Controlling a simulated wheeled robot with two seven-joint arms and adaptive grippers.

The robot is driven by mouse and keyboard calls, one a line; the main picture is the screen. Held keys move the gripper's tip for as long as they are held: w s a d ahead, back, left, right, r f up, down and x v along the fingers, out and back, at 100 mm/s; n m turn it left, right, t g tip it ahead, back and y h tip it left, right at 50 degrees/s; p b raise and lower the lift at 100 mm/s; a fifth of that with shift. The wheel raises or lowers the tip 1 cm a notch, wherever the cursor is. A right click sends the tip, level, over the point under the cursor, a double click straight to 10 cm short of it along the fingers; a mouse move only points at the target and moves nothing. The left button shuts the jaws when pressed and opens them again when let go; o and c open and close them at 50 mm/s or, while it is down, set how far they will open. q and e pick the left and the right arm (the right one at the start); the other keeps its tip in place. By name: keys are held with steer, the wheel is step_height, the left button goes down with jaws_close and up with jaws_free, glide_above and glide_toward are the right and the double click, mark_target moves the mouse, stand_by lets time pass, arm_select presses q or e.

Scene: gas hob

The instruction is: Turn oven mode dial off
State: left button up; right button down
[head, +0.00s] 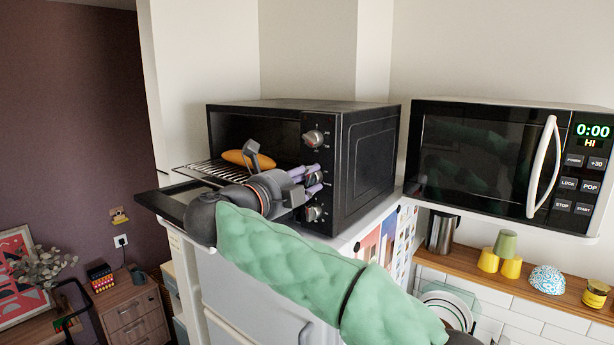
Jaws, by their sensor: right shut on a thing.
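A black toaster oven (370,165) stands on top of a white cabinet, its door (170,199) open and folded down. Its control panel faces me with a top dial (313,137) and a bottom dial (314,213) showing. My right gripper (314,179) reaches across the open door to the panel, its purple-padded fingers shut at the middle dial between those two. The fingers hide most of that middle dial, so its setting cannot be read. My left gripper is not in view.
An orange, elongated food item (248,159) lies on the oven's wire rack (205,168), close to my right gripper. A microwave (470,160) stands to the right. A wooden shelf below it holds cups (505,244) and a bowl (547,280).

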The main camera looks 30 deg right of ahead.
steer(key=shift+r+n+p, duration=0.15)
steer(key=shift+n+p, duration=0.3)
steer(key=shift+n, duration=0.55)
steer(key=shift+r+n+p, duration=0.15)
steer(key=shift+n+p, duration=0.25)
steer(key=shift+n, duration=0.6)
steer(key=c, duration=0.9)
jaws_free()
steer(key=shift+w+f, duration=0.25)
steer(key=v, duration=1.2)
steer(key=shift+f, duration=0.1)
